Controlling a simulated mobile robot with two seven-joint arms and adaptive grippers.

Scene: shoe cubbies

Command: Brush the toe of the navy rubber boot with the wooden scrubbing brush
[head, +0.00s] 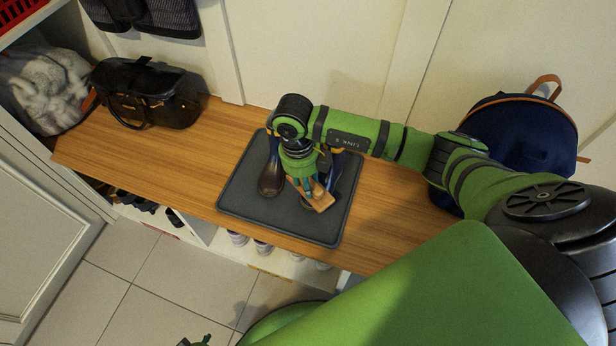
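A pair of dark rubber boots stands on a grey mat (240,196) on the wooden bench. The left boot (270,178) has a brownish, dull toe pointing toward the front edge. The right boot (343,176) looks navy and is largely hidden behind my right gripper. My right gripper (310,188) reaches in from the right, pointing down, shut on the wooden scrubbing brush (322,202). The brush is over or against the right boot's toe; I cannot tell whether they touch. A small green and dark part at the bottom edge appears to be my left gripper (196,342), mostly cut off.
A black handbag (147,92) and a grey fluffy item (45,88) are at the left. A navy backpack (520,135) stands at the right behind my arm. Shoes fill cubbies below the bench. The bench (195,155) is clear between handbag and mat.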

